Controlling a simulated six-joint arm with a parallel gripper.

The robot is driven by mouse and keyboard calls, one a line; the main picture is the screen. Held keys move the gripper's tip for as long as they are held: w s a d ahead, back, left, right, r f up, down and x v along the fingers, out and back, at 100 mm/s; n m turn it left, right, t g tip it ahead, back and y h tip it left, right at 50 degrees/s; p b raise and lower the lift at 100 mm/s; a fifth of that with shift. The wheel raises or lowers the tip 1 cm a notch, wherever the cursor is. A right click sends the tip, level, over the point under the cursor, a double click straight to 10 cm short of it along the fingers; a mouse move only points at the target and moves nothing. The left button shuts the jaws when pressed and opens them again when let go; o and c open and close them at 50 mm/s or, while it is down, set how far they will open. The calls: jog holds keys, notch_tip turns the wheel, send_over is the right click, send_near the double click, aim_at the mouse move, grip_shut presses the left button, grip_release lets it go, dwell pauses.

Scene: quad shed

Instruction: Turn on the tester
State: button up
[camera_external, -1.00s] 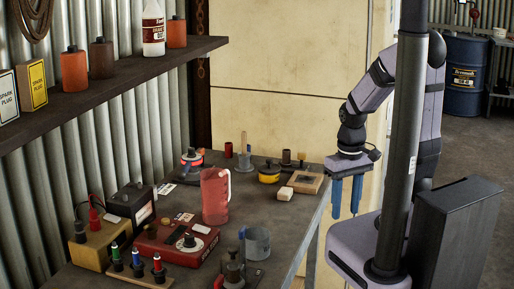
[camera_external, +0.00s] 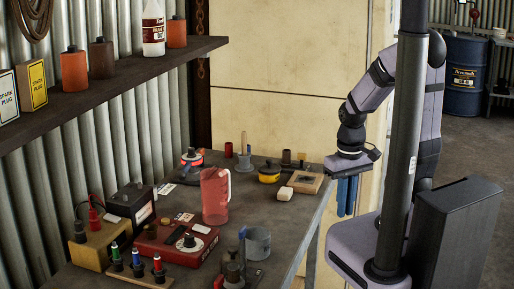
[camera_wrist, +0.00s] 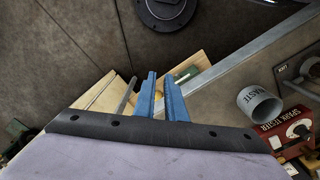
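The tester is a red box (camera_external: 155,247) on the bench in the external view, with a dark knob (camera_external: 189,240) on a pale round dial and a dark strip on top. In the wrist view part of the red box, labelled SPARK TESTER (camera_wrist: 284,139), shows at the right edge with its dial (camera_wrist: 299,130). My gripper (camera_external: 347,212) points down beyond the bench's right edge, well apart from the tester. Its two blue fingers (camera_wrist: 160,76) are close together with a narrow gap and nothing held between them. The switch setting is too small to read.
A grey mug (camera_external: 257,244), marked WASTE in the wrist view (camera_wrist: 259,104), stands right of the tester. A clear red jug (camera_external: 215,197) stands behind it. A yellow box (camera_external: 92,245) and coloured plugs are at its left. A wooden tray (camera_external: 306,183) lies near the bench edge.

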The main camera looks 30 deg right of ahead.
jog(key=shift+w+a+r+n, duration=0.1)
jog(key=shift+w+a+n, duration=0.05)
jog(key=shift+w+n, duration=0.15)
grip_shut()
notch_tip(320, 180, up, 12)
jog(key=n+t+y+b, duration=0.1)
jog(key=n+b, duration=0.1)
jog(key=n, duration=2.4)
send_over(196, 226)
jog(key=s+d, duration=0.2)
jog(key=shift+a, duration=0.2)
jog(key=shift+f, duration=0.3)
jog(key=f+p, duration=0.1)
jog(key=f, duration=0.3)
jog(key=w+f+p, duration=0.1)
jog(key=f, duration=0.3)
jog(key=a+f+p, duration=0.1)
jog(key=f+p, duration=0.1)
jog(key=f, duration=0.3)
jog(key=shift+w+a, duration=0.1)
jog(key=shift+w, duration=0.1)
jog(key=shift+f, duration=0.3)
